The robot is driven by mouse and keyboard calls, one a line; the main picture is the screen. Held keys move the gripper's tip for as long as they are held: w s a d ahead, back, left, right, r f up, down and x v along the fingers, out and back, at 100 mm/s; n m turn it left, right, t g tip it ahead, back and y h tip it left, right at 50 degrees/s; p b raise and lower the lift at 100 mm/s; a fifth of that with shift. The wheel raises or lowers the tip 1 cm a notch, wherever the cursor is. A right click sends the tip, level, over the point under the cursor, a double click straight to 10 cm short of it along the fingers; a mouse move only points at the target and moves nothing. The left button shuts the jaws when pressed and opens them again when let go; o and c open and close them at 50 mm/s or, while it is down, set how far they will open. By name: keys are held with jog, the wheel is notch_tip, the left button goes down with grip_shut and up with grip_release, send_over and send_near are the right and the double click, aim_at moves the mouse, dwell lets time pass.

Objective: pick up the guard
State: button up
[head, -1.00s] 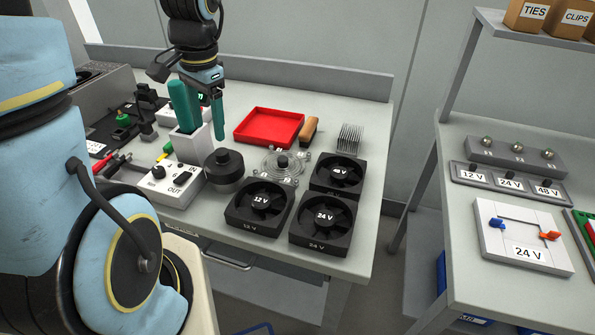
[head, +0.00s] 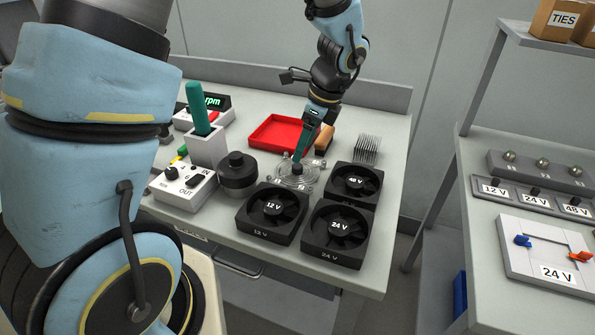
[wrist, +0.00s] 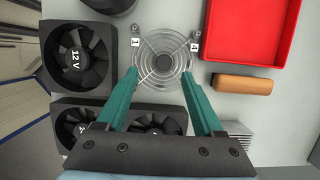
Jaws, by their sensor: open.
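The guard (head: 287,178) is a round wire fan grille with a dark centre knob, lying flat on the bench behind the 12 V fan. In the wrist view the guard (wrist: 163,45) shows its concentric rings and white tags at its sides. My gripper (head: 299,160) is over the guard, pointing down at it. In the wrist view its two green fingers (wrist: 159,73) are spread apart and empty, with the guard's dark centre beyond and between their tips. The height of the tips above the guard is hard to tell.
Close around the guard stand the 12 V fan (head: 271,214), the 24 V fan (head: 335,233), the 48 V fan (head: 356,185) and a black round knob-topped part (head: 237,177). A red tray (head: 270,131), an orange-brown block (head: 324,139) and metal fins (head: 367,149) lie behind.

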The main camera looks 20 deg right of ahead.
aim_at(299, 166)
jog(key=shift+d+p+x, duration=0.15)
jog(key=shift+p+x, duration=0.3)
jog(key=shift+x, duration=1.1)
jog(key=shift+d+p+x, duration=0.15)
jog(key=shift+p+x, duration=0.3)
jog(key=shift+x, duration=1.1)
jog(key=shift+w, duration=0.15)
jog(key=shift+c, duration=0.3)
grip_shut()
